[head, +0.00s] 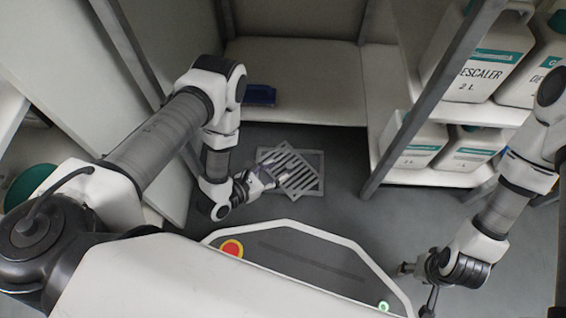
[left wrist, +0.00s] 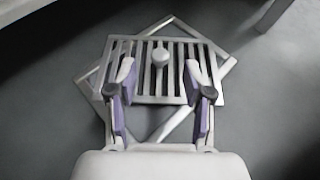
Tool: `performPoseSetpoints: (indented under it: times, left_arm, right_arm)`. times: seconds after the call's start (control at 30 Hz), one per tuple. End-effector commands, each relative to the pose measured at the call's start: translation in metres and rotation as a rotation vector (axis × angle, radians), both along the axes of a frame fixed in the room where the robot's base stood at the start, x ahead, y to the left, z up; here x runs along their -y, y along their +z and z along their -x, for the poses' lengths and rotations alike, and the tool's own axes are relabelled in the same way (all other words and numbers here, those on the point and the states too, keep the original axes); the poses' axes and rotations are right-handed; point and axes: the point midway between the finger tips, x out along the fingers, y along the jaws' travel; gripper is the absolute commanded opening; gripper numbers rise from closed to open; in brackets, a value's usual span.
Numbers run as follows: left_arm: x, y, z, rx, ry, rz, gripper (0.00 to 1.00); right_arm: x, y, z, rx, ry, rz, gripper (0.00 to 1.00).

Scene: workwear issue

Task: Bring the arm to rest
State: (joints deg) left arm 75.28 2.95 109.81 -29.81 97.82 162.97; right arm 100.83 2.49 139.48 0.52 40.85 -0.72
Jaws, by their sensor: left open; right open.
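My left gripper (head: 264,178) reaches down over the floor at the middle of the head view. It is open; in the left wrist view its two fingers (left wrist: 159,78) stand apart with nothing between their tips. Below it lies a slatted metal grate (head: 298,181) with a pale round knob (left wrist: 160,57). The grate lies askew over a square frame (head: 318,158). My right gripper (head: 416,284) is open and appears empty, low at the right of the head view.
A shelf rack at the right holds several white jugs (head: 486,58), some labelled descaler. A blue tray (head: 259,95) sits on a low shelf (head: 310,78) at the back. A metal post (head: 405,145) stands right of the grate. Grey floor (head: 350,215) is clear between.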

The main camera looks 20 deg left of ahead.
Motion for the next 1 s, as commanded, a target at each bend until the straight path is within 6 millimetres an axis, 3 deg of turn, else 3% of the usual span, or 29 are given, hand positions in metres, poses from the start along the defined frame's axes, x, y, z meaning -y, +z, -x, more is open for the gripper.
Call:
performPoseSetpoints:
  times: [0.03,0.2,0.77,1.0]
  left_arm:
    - [-0.005,0.011,0.009,-0.004,0.003,0.0,0.51]
    - [-0.014,0.014,0.025,-0.001,0.001,0.0,0.51]
    - [-0.014,0.015,0.026,0.001,-0.001,0.001,0.51]
    - [-0.014,0.063,0.026,0.001,-0.001,0.001,0.51]
  right_arm:
    - [0.0,0.015,0.002,-0.006,-0.003,-0.001,0.56]
    - [0.0,0.023,0.007,-0.018,-0.01,-0.003,0.56]
    - [0.0,0.024,0.007,-0.019,-0.011,-0.003,0.56]
    - [-0.001,0.071,0.009,-0.026,-0.008,-0.004,0.56]
